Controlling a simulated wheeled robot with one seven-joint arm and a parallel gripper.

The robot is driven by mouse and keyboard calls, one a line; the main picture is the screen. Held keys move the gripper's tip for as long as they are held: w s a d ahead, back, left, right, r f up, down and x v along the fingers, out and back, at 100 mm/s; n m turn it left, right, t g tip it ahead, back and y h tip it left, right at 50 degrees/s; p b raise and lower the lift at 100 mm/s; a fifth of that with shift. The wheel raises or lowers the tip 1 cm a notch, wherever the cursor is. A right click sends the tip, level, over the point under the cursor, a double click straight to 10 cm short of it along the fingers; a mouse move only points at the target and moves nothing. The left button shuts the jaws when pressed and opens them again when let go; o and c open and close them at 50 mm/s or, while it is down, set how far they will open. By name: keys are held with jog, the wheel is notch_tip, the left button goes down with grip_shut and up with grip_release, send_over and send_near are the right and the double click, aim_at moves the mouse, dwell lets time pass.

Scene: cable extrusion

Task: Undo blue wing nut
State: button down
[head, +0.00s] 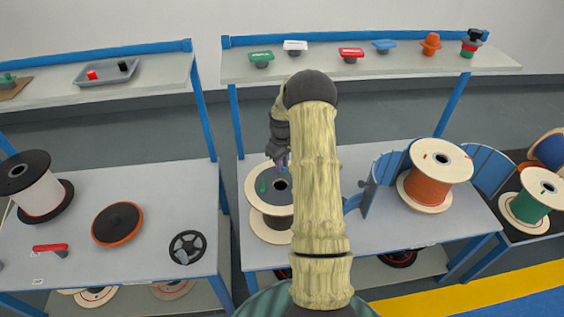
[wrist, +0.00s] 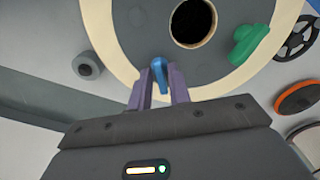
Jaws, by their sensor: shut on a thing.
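The blue wing nut (wrist: 160,76) sits between the fingertips of my gripper (wrist: 158,88) in the wrist view, at the edge of the grey disc on a large spool. The gripper's two purple fingers are shut on it. In the head view my gripper (head: 284,163) reaches down over the spool (head: 266,222) on the middle table, and the nut is mostly hidden there. Whether the nut still touches the disc cannot be told.
A green wing nut (wrist: 249,44) is on the same disc, beside its dark centre hole (wrist: 193,22). An orange cable spool (head: 433,178) stands to the right by blue curved panels (head: 487,168). A black handwheel (head: 188,247) lies on the left table. A shelf (head: 375,64) with coloured parts runs behind.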

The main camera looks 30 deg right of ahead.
jog(key=shift+n+p, duration=0.35)
jog(key=shift+n, duration=1.55)
jog(key=c, duration=1.5)
grip_release()
notch_tip(320, 180, up, 18)
jog(key=shift+f+b, duration=0.25)
jog(key=shift+b, duration=0.6)
jog(key=shift+a, duration=0.1)
